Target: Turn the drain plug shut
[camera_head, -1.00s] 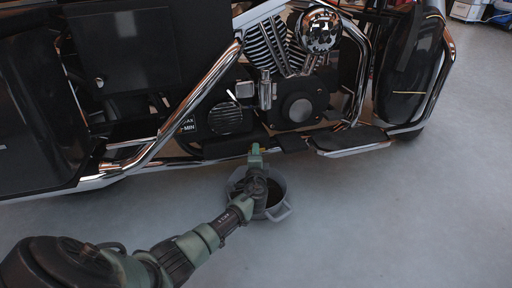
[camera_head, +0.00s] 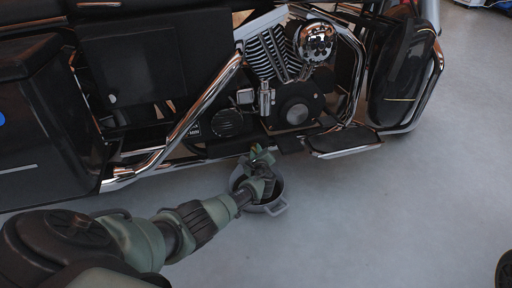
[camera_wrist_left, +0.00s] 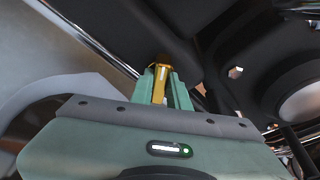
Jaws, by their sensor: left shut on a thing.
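The drain plug (camera_wrist_left: 160,82) is a brass-coloured piece on the dark underside of the motorcycle in the left wrist view. My left gripper (camera_wrist_left: 161,88) has its green fingers shut on it, one on each side. In the head view my left gripper (camera_head: 258,157) is at the motorcycle's lower edge, above the grey drain pan (camera_head: 277,207). The plug is hidden or too small to make out there. How far the plug is screwed in cannot be told. My right gripper is not in view.
The black and chrome motorcycle (camera_head: 296,112) spans the upper head view. Its footboard (camera_head: 343,142) juts out to the right of my left gripper. A chrome pipe (camera_head: 205,108) runs above my forearm.

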